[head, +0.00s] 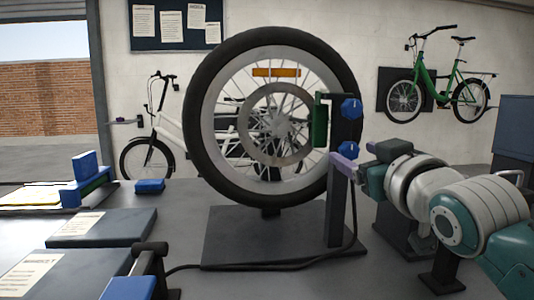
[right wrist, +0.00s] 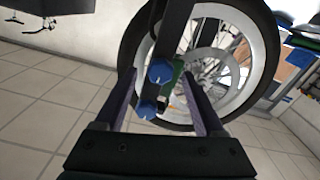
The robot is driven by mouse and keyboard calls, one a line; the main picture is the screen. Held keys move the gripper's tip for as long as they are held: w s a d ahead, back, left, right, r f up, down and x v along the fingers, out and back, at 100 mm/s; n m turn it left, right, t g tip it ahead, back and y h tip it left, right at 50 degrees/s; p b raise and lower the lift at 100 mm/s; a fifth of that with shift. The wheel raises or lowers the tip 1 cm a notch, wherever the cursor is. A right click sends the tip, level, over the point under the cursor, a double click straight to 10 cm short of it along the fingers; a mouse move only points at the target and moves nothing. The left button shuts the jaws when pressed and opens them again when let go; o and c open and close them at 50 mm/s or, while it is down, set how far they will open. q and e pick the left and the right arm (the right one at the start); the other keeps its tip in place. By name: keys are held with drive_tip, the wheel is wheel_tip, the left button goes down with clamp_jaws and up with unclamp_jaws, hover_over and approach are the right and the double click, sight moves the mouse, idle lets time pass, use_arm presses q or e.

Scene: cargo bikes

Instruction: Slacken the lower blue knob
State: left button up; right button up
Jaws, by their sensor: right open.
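Two blue knobs sit one above the other on a dark post beside the wheel: the upper knob (head: 351,109) and the lower knob (head: 350,149). My right gripper (head: 345,164) comes in from the right, its pale purple finger just below the lower knob. In the right wrist view, which looks upside down, the lower knob (right wrist: 160,70) shows between the open fingertips (right wrist: 158,78); the upper knob (right wrist: 147,109) shows below it in the picture. I cannot tell whether a finger touches the lower knob. My left gripper is not in view.
The wheel (head: 195,110) stands above a dark base plate (head: 235,240) on the grey bench. A green part (head: 320,122) sits beside the post. A black cable runs over the bench. Flat dark boxes (head: 100,228) and a blue block (head: 150,186) lie at left.

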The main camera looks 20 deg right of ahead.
drive_tip(key=shift+x, duration=0.9)
drive_tip(key=shift+c, duration=0.3)
clamp_jaws()
